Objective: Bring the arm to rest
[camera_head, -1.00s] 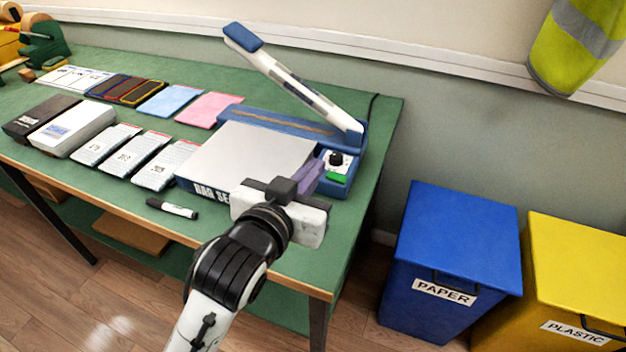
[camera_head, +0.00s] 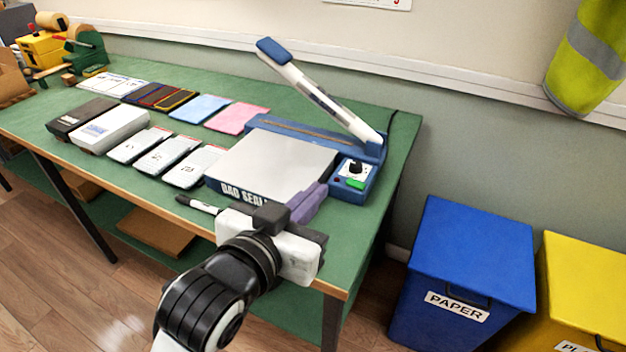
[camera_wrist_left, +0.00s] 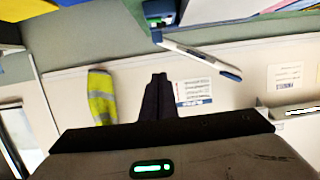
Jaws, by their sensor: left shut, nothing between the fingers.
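My left gripper (camera_head: 310,203) reaches in from the bottom of the head view, over the front right part of the green table (camera_head: 395,150). Its purple-grey fingers are shut with nothing between them, close to the front right corner of the bag sealer (camera_head: 275,165). I cannot tell whether they touch it. In the left wrist view the shut dark fingers (camera_wrist_left: 158,95) show against the wall. The sealer's lever arm (camera_head: 325,95) is raised. My right gripper is not in view.
A marker (camera_head: 198,205), several white packets (camera_head: 165,157), two boxes (camera_head: 110,130) and pink (camera_head: 238,117) and blue (camera_head: 199,108) sheets lie on the table. A blue paper bin (camera_head: 465,265) and a yellow bin (camera_head: 590,290) stand right. A yellow vest (camera_head: 588,60) hangs on the wall.

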